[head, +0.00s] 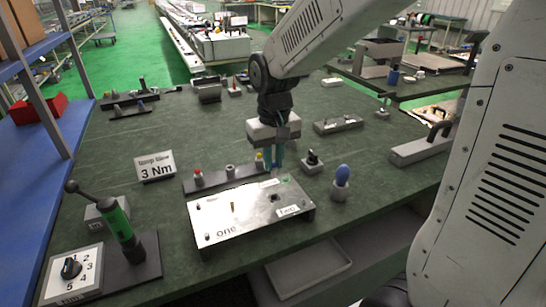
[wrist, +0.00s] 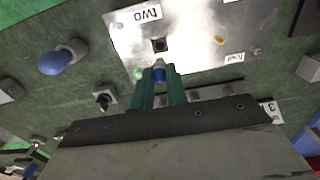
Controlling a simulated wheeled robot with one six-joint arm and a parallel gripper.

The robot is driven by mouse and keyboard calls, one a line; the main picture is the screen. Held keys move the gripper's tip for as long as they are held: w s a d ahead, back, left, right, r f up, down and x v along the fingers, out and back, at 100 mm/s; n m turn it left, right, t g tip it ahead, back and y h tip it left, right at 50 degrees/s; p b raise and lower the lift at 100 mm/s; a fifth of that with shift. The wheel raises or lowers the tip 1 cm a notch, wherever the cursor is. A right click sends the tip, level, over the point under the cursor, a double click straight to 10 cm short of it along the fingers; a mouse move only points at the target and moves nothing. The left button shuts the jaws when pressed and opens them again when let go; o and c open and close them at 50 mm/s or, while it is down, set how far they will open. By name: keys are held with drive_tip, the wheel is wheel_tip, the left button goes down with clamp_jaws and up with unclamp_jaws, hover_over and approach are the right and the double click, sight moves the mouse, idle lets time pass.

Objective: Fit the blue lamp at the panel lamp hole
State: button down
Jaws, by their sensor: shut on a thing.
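The blue lamp (wrist: 159,72) is between the teal fingers of my gripper (wrist: 159,88), which is shut on it. In the head view my gripper (head: 276,168) points down at the far edge of the metal panel (head: 222,218), and the fingers mostly hide the lamp. The panel also shows in the wrist view (wrist: 190,38). The lamp's tip appears over or close to the panel edge, beside a small green round part (wrist: 138,74). I cannot tell whether the lamp touches the panel or which hole is under it. A dark square part (wrist: 159,45) lies farther in on the panel.
A rack (head: 215,182) with red, grey and yellow-topped parts stands behind the panel. A blue-topped part in a holder (head: 342,175) and a small black-topped block (head: 312,162) stand to the right. A green-handled tool (head: 122,228) and a sign (head: 155,166) are left.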

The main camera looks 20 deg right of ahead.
sight(274, 169)
drive_tip(key=shift+f, duration=2.8)
drive_tip(key=shift+f, duration=1.8)
drive_tip(key=c, duration=1.3)
unclamp_jaws()
wheel_tip(274, 169, up, 8)
drive_tip(key=shift+f, duration=0.1)
